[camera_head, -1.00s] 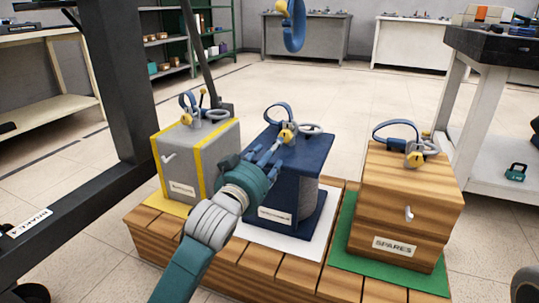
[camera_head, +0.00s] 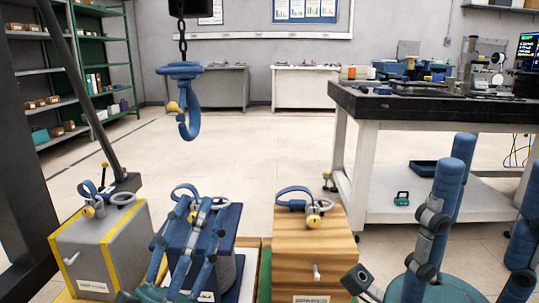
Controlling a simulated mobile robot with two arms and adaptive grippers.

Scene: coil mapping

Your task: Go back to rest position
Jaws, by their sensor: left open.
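My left gripper (camera_head: 195,222) shows at the bottom left, its blue fingers spread and pointing up. It is open and overlaps the dark blue stand (camera_head: 231,222), hiding part of it; I cannot tell the gap between them. My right gripper (camera_head: 462,205) is large at the bottom right, with a teal palm and thick blue fingers standing far apart, and nothing shows between them.
A grey box with yellow edges (camera_head: 125,245) and a wooden crate (camera_head: 298,250) flank the stand, each with a shackle on top. A blue hook (camera_head: 190,118) hangs above the floor. A black-topped table (camera_head: 385,103) stands at right. The middle floor is clear.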

